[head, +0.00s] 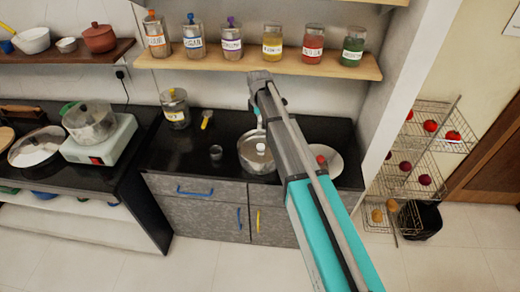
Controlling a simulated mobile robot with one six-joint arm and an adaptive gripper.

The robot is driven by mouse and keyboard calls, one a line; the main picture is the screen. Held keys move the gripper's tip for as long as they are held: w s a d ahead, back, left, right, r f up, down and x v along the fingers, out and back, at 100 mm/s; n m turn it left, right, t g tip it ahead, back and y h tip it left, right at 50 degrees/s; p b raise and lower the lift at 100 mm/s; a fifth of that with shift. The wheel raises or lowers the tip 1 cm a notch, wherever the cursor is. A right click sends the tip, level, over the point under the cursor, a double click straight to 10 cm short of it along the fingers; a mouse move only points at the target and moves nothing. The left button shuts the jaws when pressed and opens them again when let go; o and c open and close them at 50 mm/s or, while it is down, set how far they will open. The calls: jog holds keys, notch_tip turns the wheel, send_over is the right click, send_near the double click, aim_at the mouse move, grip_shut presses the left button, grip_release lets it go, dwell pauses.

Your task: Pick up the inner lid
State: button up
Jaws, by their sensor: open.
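No lid in view can be told for sure as the inner lid. A steel lid with a pale knob (258,160) covers a round pan on the black counter, partly hidden by my arm. Another pale lid (36,147) lies on the left counter. A small brown clay pot (99,38) with its lid on stands on the upper left shelf. My gripper (259,84) is at the far end of my teal and grey arm, in front of the wall below the jar shelf. It is open, and nothing shows in it. It appears above the steel lid in the picture.
A wooden shelf (270,63) holds several labelled jars. A plate (335,161) with a red item is right of my arm. Wire baskets (425,150) stand at right. The floor in front is clear.

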jog(key=shift+f, duration=0.1)
jog(key=b, duration=0.9)
send_over(260, 146)
notch_tip(260, 146, down, 8)
jog(key=shift+a+f, duration=0.1)
jog(key=shift+f, duration=0.15)
jog(key=shift+d+f+b, duration=0.2)
jog(key=shift+f+b, duration=2.2)
jog(key=shift+f, duration=0.2)
jog(key=shift+s, duration=0.1)
jog(key=c, duration=1.3)
